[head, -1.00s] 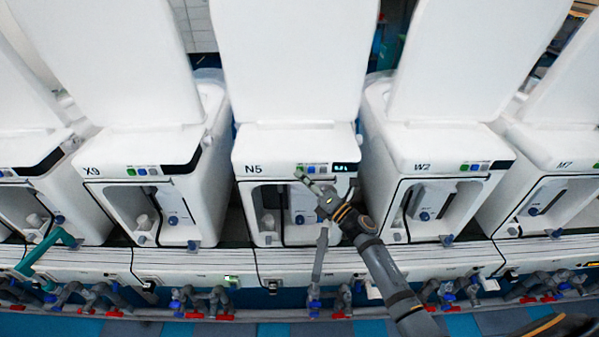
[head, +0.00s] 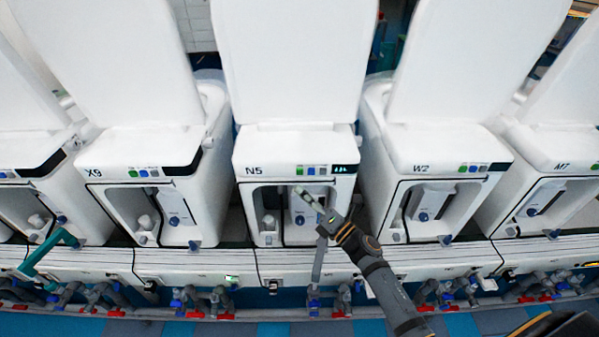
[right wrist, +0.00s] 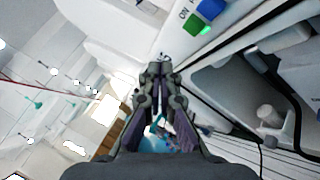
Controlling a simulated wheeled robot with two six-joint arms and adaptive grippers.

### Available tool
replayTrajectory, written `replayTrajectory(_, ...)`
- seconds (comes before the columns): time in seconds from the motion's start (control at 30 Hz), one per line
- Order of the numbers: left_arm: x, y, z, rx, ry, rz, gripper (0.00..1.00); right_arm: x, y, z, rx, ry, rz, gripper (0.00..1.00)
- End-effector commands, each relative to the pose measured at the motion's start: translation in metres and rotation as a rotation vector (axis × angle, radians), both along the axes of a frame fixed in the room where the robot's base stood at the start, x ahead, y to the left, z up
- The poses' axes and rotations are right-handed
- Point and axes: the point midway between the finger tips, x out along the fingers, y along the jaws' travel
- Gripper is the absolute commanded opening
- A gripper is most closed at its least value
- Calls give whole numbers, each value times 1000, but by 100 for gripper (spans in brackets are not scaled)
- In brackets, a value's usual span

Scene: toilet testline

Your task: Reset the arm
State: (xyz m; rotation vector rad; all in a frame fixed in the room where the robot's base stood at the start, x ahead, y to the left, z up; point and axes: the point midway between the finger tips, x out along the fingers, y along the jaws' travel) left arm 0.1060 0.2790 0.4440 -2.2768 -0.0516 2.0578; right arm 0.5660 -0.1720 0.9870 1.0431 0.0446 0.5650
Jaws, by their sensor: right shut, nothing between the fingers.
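My right arm comes in from the lower right in the head view. Its gripper (head: 302,192) is in front of the white toilet unit marked N5 (head: 270,163), just below the left end of its button row (head: 311,170). In the right wrist view the gripper's fingers (right wrist: 159,68) are together with nothing between them. There, a green button (right wrist: 193,30) and a blue button (right wrist: 210,9) on a white panel lie ahead and to the right of the fingertips. Whether the gripper touches the unit cannot be told. My left gripper is not in view.
Unit X9 (head: 115,172) stands to the left and unit W2 (head: 440,166) to the right. Pipes with red and blue valves (head: 205,300) run below the row. A teal handle (head: 45,252) sticks out at the left. The floor in front looks clear.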

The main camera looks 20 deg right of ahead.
Motion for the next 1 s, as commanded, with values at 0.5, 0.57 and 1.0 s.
replayTrajectory(0.5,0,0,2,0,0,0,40,-16,5,0,1,0,-1,0)
replayTrajectory(0.57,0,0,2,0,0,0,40,-16,5,0,1,0,-1,0)
replayTrajectory(1.0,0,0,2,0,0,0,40,-43,-105,-33,853,549,-581,0)
